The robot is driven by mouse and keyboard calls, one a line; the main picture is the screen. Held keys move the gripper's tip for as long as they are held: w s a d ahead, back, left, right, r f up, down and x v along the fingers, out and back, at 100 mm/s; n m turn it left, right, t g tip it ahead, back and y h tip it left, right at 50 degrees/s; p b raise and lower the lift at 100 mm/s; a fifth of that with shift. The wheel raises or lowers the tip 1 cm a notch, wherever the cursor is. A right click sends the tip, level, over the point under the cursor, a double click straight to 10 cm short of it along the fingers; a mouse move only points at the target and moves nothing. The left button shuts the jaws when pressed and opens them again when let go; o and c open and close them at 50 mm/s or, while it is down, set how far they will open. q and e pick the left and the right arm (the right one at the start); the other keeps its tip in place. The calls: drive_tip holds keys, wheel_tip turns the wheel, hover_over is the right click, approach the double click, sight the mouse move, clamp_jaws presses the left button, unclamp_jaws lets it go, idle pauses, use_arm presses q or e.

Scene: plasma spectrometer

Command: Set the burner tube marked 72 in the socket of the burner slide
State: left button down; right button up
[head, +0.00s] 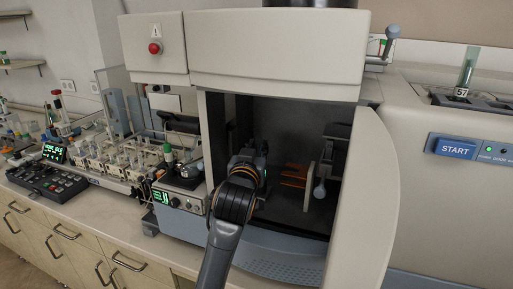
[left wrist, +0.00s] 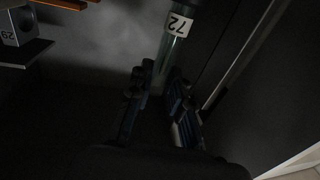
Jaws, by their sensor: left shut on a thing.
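The clear greenish burner tube with a white tag reading 72 (left wrist: 178,45) stands between the fingers of my left gripper in the left wrist view. My left gripper (left wrist: 160,78) is shut on the tube's lower part, with the tag beyond the fingertips. In the head view my left gripper (head: 250,160) is inside the open dark chamber of the spectrometer, at its left side; the tube cannot be made out there. A grey block with a round hole and a number tag (left wrist: 18,25), perhaps the slide's socket, shows at upper left, apart from the tube. My right gripper is not in view.
Orange-brown bars (head: 293,176) and a lever with a grey knob (head: 319,188) are in the chamber. Its open door (head: 365,200) stands at right. A tube tagged 57 (head: 466,72) stands on the machine's top. Crowded glassware racks (head: 105,150) fill the left bench.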

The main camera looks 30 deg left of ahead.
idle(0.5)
use_arm(q)
drive_tip(key=shift+p, duration=0.55)
idle(0.8)
drive_tip(key=shift+f+b, duration=0.75)
drive_tip(key=shift+f, duration=0.8)
idle(0.4)
drive_tip(key=c, duration=1.1)
unclamp_jaws()
drive_tip(key=shift+c, duration=0.2)
drive_tip(key=v, duration=0.7)
drive_tip(key=shift+s+d, duration=0.2)
drive_tip(key=shift+s, duration=0.1)
